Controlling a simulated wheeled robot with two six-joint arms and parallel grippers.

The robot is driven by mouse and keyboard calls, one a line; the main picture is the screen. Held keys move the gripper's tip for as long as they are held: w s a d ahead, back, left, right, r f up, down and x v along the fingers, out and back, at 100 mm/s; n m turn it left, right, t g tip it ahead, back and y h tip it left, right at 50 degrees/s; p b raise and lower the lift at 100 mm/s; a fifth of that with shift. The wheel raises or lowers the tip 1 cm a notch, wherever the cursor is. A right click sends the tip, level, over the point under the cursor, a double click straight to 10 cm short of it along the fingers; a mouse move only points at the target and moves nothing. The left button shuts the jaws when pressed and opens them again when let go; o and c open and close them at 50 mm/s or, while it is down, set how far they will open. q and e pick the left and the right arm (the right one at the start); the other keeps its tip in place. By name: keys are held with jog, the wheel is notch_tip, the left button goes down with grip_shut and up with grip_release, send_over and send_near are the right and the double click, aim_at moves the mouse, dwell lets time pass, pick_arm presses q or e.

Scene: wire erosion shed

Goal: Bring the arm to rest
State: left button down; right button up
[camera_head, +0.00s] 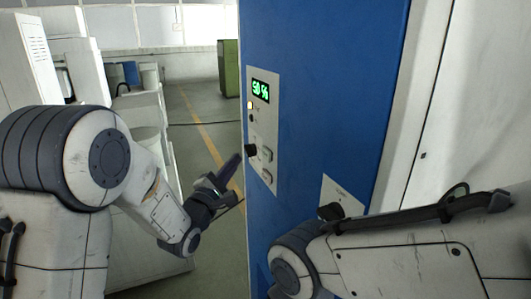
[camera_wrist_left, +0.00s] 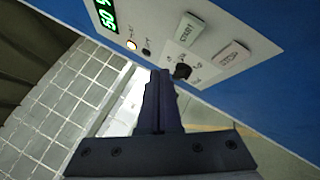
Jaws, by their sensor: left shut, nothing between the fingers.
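My left gripper (camera_head: 236,158) is shut and empty, its dark fingers pointing up toward the control panel (camera_head: 262,120) on the blue cabinet. In the left wrist view the closed fingers (camera_wrist_left: 160,75) end just beside a black knob (camera_wrist_left: 181,71). In the head view this knob (camera_head: 251,150) is right of the fingertips; I cannot tell whether they touch. My right arm (camera_head: 410,262) crosses the lower right of the head view, and its gripper is not in view.
The panel has a green lit display (camera_head: 261,90), a lit lamp (camera_wrist_left: 131,44), a START button (camera_wrist_left: 189,29) and a STOP button (camera_wrist_left: 234,56). The blue cabinet (camera_head: 320,90) blocks the centre. A floor aisle (camera_head: 205,115) with a yellow line and a green cabinet (camera_head: 228,68) lie behind.

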pick_arm(q)
jog(key=s+d+f+m+g+y, duration=0.2)
jog(key=s+f+m+g+y, duration=0.1)
jog(key=s+f+m+g, duration=0.3)
jog(key=s+d+f+m+g+y, duration=0.2)
jog(key=s+f+m+g, duration=0.15)
jog(key=s+m, duration=0.4)
jog(key=s+a+f+m+g+y, duration=0.1)
jog(key=s+a+m+g, duration=0.1)
jog(key=s, duration=0.6)
jog(key=s+a+f+m+g+y, duration=0.1)
jog(key=s+a+m+g, duration=0.1)
jog(key=s+m, duration=0.4)
jog(key=s+a+f+m+g+y, duration=0.1)
jog(key=s+m+g, duration=0.3)
jog(key=s, duration=0.6)
jog(key=shift+s+a+f+m+g+y, duration=0.35)
jog(key=shift+a+f, duration=0.2)
jog(key=shift+a, duration=0.25)
